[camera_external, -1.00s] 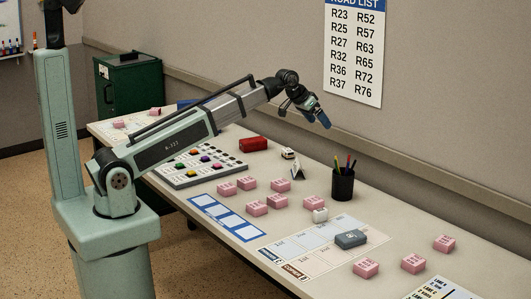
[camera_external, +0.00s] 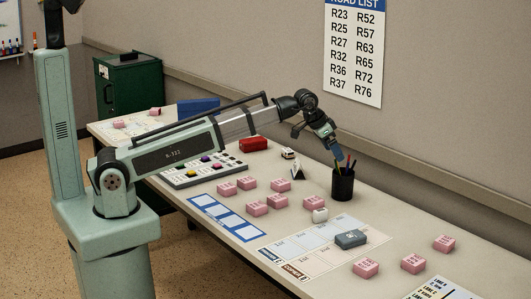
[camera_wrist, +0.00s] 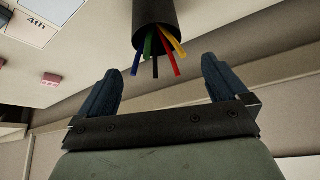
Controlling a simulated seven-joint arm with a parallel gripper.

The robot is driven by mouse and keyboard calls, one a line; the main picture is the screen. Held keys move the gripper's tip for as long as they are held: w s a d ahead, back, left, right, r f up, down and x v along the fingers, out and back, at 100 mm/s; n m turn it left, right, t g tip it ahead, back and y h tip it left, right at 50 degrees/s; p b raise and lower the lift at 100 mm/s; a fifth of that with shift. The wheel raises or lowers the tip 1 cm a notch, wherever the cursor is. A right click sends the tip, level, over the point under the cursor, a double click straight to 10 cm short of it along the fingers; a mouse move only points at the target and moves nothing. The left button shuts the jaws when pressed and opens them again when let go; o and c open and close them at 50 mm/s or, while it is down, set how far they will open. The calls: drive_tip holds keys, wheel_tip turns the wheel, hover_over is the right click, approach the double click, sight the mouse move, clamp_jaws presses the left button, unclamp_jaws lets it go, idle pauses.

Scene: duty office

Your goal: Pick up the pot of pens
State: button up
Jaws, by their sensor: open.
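The pot of pens is a black cylinder (camera_external: 343,185) standing upright on the table near the wall, with several coloured pens sticking out of its top. In the wrist view the pot (camera_wrist: 155,14) is at the top centre, its blue, green, black, red and yellow pens pointing toward my gripper. My gripper (camera_external: 338,152) is just above the pot, tilted downward, at the height of the pens. In the wrist view its two blue fingers are spread apart (camera_wrist: 157,82), with nothing held between them. The pot lies beyond the fingertips.
Several pink blocks (camera_external: 366,267) lie on the table (camera_external: 215,260). A small white block (camera_external: 320,215) and a grey-blue block (camera_external: 350,239) lie in front of the pot. A black-and-white folded card (camera_external: 298,172) and a toy van (camera_external: 288,153) stand left of it. The wall is close behind.

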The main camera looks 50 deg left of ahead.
sight(344, 168)
drive_tip(key=shift+x, duration=4.6)
drive_tip(key=shift+s+d, duration=0.1)
drive_tip(key=shift+d, duration=0.1)
drive_tip(key=c, duration=0.9)
